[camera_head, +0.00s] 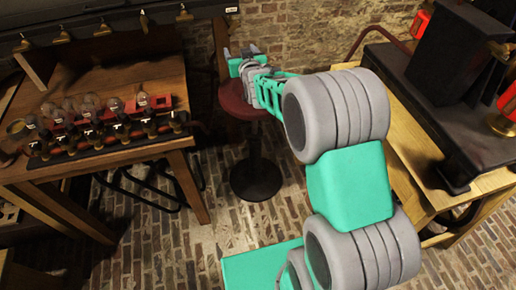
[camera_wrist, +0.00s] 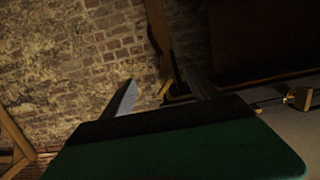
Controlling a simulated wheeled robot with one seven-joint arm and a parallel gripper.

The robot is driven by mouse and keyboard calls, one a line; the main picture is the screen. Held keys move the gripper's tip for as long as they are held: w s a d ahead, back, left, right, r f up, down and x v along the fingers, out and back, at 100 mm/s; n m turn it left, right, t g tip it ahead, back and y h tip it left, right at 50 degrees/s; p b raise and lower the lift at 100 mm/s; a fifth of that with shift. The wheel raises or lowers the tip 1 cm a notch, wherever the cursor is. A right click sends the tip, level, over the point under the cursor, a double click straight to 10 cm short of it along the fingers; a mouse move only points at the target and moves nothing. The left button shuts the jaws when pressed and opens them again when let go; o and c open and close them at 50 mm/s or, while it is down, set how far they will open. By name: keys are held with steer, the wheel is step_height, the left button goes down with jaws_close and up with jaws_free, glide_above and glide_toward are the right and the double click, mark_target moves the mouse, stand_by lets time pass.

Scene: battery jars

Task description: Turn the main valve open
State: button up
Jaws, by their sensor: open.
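My gripper (camera_head: 240,51) is stretched out above the round red stool in the head view, its fingers toward the brick wall. In the wrist view the two fingers of my gripper (camera_wrist: 162,90) stand wide apart with nothing held between them. A dark pipe (camera_head: 84,28) runs along the top left of the head view with several brass valves (camera_head: 103,29) on it. I cannot tell which of them, if any, is the main valve. A small brass piece (camera_wrist: 299,98) shows at the right edge of the wrist view, apart from the fingers.
A wooden bench (camera_head: 110,80) at left holds several glass jars (camera_head: 88,103) and a row of dark brass-topped fittings (camera_head: 118,128). The red stool (camera_head: 241,104) stands below my gripper. A wooden table (camera_head: 403,125) with a black apparatus (camera_head: 445,60) stands at right. Brick floor (camera_head: 160,235) is open between.

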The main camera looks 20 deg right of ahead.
steer(key=s+f+g+b, duration=0.9)
steer(key=s+f+b, duration=0.4)
steer(key=s+f, duration=0.7)
steer(key=shift+s+f+b, duration=0.3)
steer(key=shift+s+f, duration=0.1)
steer(key=shift+s, duration=0.75)
